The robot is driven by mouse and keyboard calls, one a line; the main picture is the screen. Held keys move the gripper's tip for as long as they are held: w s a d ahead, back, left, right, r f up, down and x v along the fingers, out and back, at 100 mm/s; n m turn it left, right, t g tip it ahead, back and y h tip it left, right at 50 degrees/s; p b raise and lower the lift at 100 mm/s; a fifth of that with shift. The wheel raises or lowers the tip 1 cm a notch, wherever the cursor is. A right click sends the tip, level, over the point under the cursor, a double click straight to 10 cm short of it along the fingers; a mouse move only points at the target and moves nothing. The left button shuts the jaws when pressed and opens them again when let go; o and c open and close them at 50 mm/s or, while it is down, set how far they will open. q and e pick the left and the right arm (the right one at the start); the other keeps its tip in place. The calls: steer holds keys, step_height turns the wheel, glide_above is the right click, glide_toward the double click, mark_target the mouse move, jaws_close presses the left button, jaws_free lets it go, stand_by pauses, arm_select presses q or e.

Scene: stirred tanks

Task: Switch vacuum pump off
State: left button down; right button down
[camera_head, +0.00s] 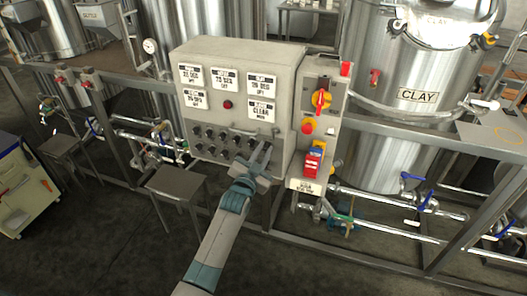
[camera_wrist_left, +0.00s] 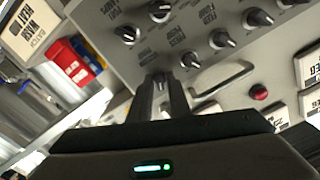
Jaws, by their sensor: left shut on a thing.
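The grey control panel (camera_head: 233,113) stands in the middle of the head view, with rows of black rotary knobs (camera_head: 222,137) on its lower front. In the left wrist view, several knobs (camera_wrist_left: 221,39) with white pointer marks show beside small labels that are hard to read. My left gripper (camera_head: 262,153) is at the lower right of the panel's knobs. In the left wrist view its fingers (camera_wrist_left: 158,92) are close together on a knob, which they mostly hide. I cannot make out which label belongs to that knob. My right gripper is in neither view.
A metal bar handle (camera_wrist_left: 208,91) is close to my fingers. A steel tank labelled CLAY (camera_head: 385,130) and pipes with blue valves (camera_head: 424,200) are at right.

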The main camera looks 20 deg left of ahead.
arm_select(q)
steer(key=n, duration=0.6)
steer(key=shift+p, duration=0.35)
steer(key=n, duration=0.5)
stand_by(0.3)
steer(key=c, duration=1.9)
jaws_free()
steer(key=shift+o, duration=0.2)
steer(key=shift+s, duration=0.1)
